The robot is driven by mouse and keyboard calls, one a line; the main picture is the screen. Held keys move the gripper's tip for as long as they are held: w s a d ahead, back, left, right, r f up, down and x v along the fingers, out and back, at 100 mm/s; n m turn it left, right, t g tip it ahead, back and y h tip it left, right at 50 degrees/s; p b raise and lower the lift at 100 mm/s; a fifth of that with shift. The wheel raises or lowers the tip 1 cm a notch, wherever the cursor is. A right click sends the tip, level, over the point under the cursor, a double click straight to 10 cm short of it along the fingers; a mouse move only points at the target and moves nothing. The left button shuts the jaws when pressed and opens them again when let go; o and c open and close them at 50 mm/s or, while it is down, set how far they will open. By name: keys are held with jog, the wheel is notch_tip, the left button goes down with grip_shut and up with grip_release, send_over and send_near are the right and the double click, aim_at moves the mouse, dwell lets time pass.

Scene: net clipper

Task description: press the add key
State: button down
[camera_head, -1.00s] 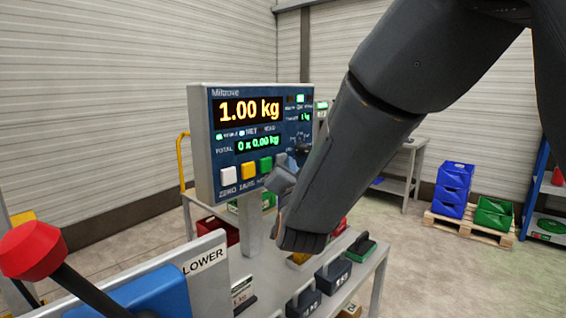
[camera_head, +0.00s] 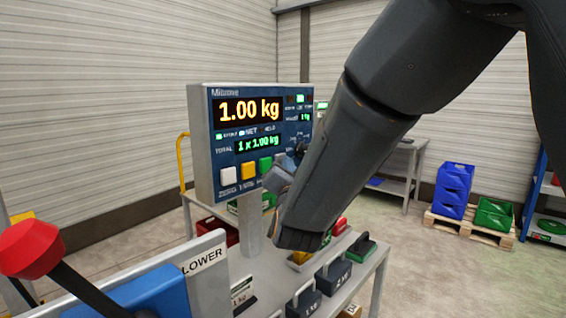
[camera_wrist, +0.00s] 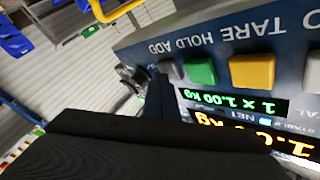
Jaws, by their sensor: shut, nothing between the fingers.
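The scale's indicator box (camera_head: 202,150) has a blue face and reads 1.00 kg in orange, with a total of 1 x 1.00 kg in green. Its key row holds a white key (camera_head: 228,176), a yellow key (camera_head: 248,171) and a green key (camera_head: 265,165). In the wrist view the picture is upside down; the grey add key (camera_wrist: 171,70) sits beside the green hold key (camera_wrist: 201,71). My gripper (camera_wrist: 157,90) is shut and empty, its dark tip right by the add key; I cannot tell whether they touch. In the head view my arm hides much of this area.
A red-knobbed lever (camera_head: 30,248) and a plate marked LOWER (camera_head: 205,262) stand at the front left. Dark weights (camera_head: 332,275) lie on the bench below the indicator. Blue crates (camera_head: 455,190) and green crates (camera_head: 494,215) stand on a pallet at the right.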

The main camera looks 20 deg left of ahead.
jog(key=shift+d, duration=0.15)
jog(key=shift+s+d, duration=0.3)
jog(key=shift+d, duration=0.3)
jog(key=shift+d, duration=0.15)
jog(key=d, duration=0.1)
jog(key=s+d, duration=0.1)
jog(key=d, duration=0.1)
jog(key=s+d+b, duration=0.1)
jog(key=shift+d, duration=0.2)
dwell(0.7)
